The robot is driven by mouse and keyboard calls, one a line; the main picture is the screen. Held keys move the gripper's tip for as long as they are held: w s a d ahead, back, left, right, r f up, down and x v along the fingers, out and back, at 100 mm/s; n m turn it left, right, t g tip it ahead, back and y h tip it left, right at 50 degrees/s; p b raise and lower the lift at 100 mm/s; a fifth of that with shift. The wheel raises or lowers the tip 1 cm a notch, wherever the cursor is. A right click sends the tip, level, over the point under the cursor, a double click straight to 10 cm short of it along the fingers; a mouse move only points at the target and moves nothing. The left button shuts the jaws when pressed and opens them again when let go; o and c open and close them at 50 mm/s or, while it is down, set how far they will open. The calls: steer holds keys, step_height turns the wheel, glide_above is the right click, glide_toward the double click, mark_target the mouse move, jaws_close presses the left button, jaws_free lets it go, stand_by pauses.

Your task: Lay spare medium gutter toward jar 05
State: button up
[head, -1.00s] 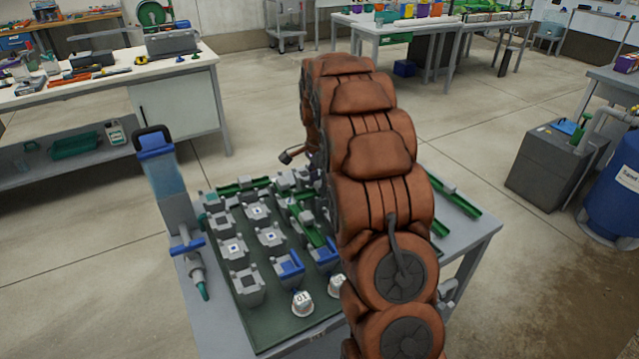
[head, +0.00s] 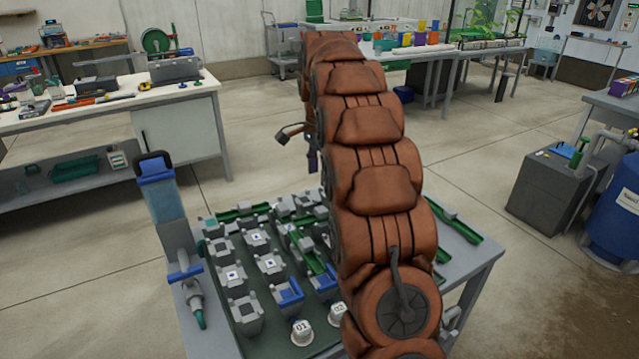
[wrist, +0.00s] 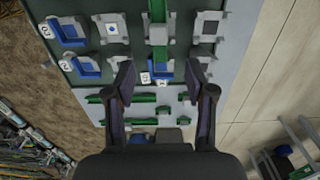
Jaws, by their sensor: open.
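My gripper (wrist: 160,72) is open and empty in the wrist view, its two fingers apart above the board's edge; the arm hides most of it in the head view. Several green gutters, one of them (wrist: 128,122), lie on the grey strip between and below the fingers. Gutters also show at the table's right side (head: 458,228) in the head view. I cannot tell which is the spare medium one. Blue-and-grey holders (wrist: 67,34) with numbered jars stand at left in the wrist view.
Grey square holders (head: 235,272) stand in rows on the dark green board (head: 262,345). A blue-topped clear column (head: 165,195) rises at the table's left edge. A green channel (wrist: 157,35) runs down the board in the wrist view. The floor around the table is open.

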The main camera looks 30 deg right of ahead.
steer(key=shift+r, duration=0.5)
steer(key=shift+s+a, duration=0.1)
steer(key=s+a+n+g, duration=0.1)
steer(key=s+a+n, duration=0.8)
steer(key=s+a, duration=0.6)
steer(key=s+a+f+n, duration=0.2)
steer(key=s+a+n, duration=0.1)
steer(key=s, duration=0.4)
steer(key=s+a+f+n, duration=0.3)
steer(key=s, duration=0.5)
steer(key=s+a+f+n+g, duration=0.1)
steer(key=s+a+f+n, duration=0.2)
steer(key=s, duration=0.5)
steer(key=shift+f+n, duration=0.2)
steer(key=shift+n, duration=0.3)
